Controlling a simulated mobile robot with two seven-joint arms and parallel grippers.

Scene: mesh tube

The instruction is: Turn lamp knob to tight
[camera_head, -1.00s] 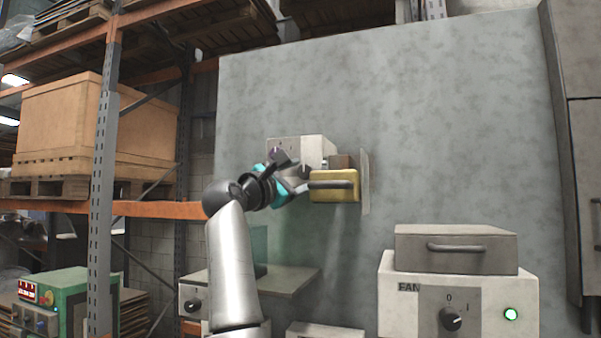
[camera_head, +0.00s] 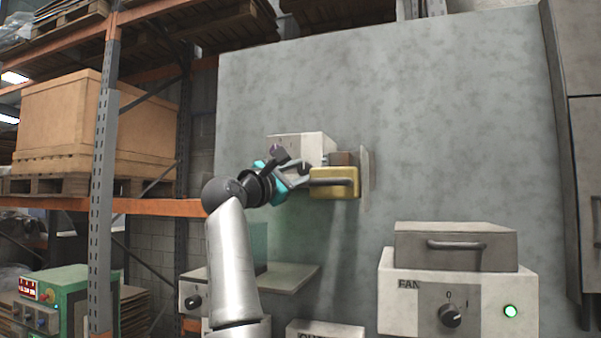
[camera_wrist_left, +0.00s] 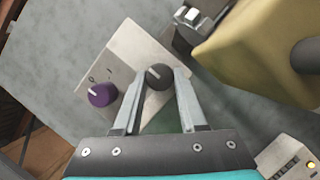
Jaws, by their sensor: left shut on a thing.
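A pale control box (camera_head: 312,147) is mounted on the grey wall panel. In the left wrist view its face (camera_wrist_left: 133,55) carries a dark round knob (camera_wrist_left: 158,77) with a light pointer line, and a purple knob (camera_wrist_left: 102,95) beside 0 and I marks. No lamp label is readable. My left gripper (camera_wrist_left: 161,80) has its two fingers closed on the sides of the dark knob. In the head view the left gripper (camera_head: 299,174) is at the box's lower front and partly hides the knob there. My right gripper is out of view.
A yellow box with a dark handle (camera_head: 334,183) is close to the right of my gripper. A FAN box (camera_head: 400,305) with a knob and lit green light stands lower right. Shelving (camera_head: 103,200) stands at left. The wall panel (camera_head: 450,120) is bare at upper right.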

